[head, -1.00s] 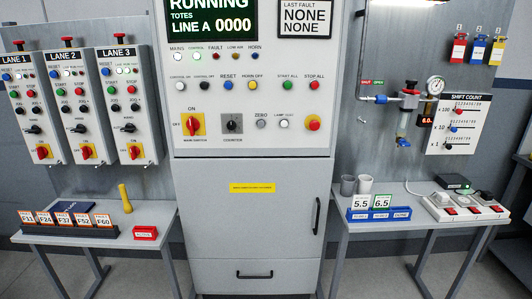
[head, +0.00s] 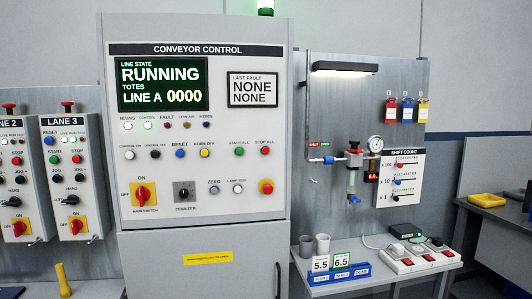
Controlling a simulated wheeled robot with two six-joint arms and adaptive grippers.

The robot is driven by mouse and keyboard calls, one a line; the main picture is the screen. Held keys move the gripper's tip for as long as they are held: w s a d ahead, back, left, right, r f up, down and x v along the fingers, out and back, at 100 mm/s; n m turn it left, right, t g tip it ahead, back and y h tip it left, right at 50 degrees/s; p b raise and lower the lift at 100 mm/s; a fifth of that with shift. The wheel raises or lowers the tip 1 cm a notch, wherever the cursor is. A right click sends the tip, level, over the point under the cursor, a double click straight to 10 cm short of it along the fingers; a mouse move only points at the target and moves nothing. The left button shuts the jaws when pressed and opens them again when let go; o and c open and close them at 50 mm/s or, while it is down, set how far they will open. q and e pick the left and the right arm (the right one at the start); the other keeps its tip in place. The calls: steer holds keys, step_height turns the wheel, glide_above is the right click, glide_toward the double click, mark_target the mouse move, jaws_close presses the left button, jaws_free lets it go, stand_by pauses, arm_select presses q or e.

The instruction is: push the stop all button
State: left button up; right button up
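The conveyor control cabinet (head: 200,225) stands in the middle of the head view. Its red stop all button (head: 265,151) is at the right end of the middle row, under a STOP ALL label. The green start all button (head: 239,152) is just left of it. The display (head: 163,84) reads RUNNING, LINE A 0000. The last fault panel (head: 252,91) reads NONE. Neither of my grippers shows in the view.
Lane boxes (head: 70,175) with their own stop buttons hang at the left. At the right, a panel holds valves, padlocks (head: 406,110) and a shift count board (head: 401,177). A side table (head: 330,288) below it carries cups, signs and a power strip. A yellow tray (head: 486,200) lies farther right.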

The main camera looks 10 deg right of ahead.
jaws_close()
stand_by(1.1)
